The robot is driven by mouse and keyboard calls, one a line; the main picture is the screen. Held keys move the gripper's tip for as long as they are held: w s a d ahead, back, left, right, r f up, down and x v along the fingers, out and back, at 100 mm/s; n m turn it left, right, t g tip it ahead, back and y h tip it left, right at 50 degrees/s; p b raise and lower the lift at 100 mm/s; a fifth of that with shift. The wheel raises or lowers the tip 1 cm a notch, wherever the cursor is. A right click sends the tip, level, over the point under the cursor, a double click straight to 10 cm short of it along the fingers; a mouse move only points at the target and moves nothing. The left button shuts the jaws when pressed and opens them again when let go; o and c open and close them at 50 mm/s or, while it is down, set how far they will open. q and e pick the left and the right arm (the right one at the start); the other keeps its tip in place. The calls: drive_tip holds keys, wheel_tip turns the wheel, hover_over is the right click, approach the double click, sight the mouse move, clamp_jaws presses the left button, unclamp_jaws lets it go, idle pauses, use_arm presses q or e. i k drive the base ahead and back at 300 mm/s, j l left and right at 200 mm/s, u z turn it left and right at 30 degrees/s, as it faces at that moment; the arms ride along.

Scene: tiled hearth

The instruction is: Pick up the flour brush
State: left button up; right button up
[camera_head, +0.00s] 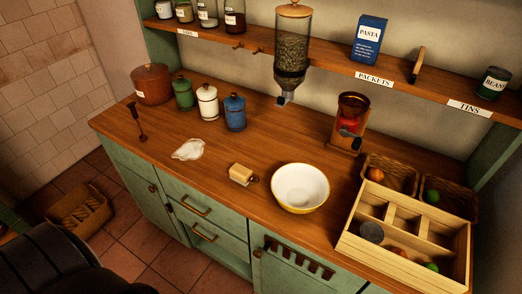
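A small cream block-like thing with a brown rounded end (242,174) lies on the wooden counter, left of the white bowl; it may be the flour brush, but I cannot tell for certain. A thin tan piece with a dark lower end (418,65) stands on the wall shelf and also looks somewhat brush-like. A white patch, perhaps flour (188,149), lies on the counter to the left of the cream thing. Neither of my grippers shows in the head view.
The white bowl (300,188) stands near the counter's front edge. A wooden divided crate (405,245) and baskets are at the right. Canisters (208,105) stand at the back left. A glass dispenser (291,55) hangs above the counter. The counter's left front is mostly clear.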

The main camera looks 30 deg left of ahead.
sight(243, 175)
drive_tip(key=u, duration=1.05)
